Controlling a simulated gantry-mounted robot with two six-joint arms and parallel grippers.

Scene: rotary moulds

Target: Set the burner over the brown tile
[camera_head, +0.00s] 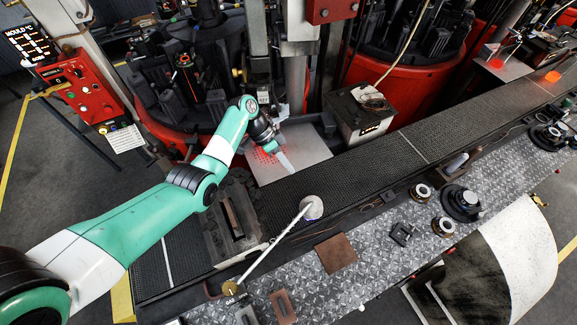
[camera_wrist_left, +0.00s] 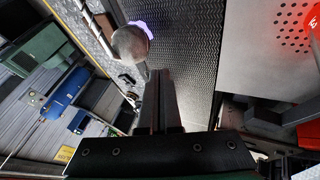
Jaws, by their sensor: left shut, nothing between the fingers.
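The burner (camera_head: 312,207) has a round pale grey head on a long thin rod that runs down-left to a brass fitting. Its head hangs over the front edge of the dark mesh walkway, up and left of the brown tile, not over it. In the left wrist view the burner head (camera_wrist_left: 130,42) shows a violet glow at its rim. The brown tile (camera_head: 335,253) lies flat on the diamond-plate bench. My left gripper (camera_head: 287,163) is shut and empty, above the burner head in the picture and apart from it; its fingers also show in the left wrist view (camera_wrist_left: 158,85). My right gripper is out of view.
A pale metal plate (camera_head: 290,150) with red perforations lies behind the left gripper. A grey box (camera_head: 360,112) stands to its right. On the bench (camera_head: 385,262) are a small black clamp (camera_head: 402,233) and several round fittings. A dark block (camera_head: 232,222) stands left of the burner.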

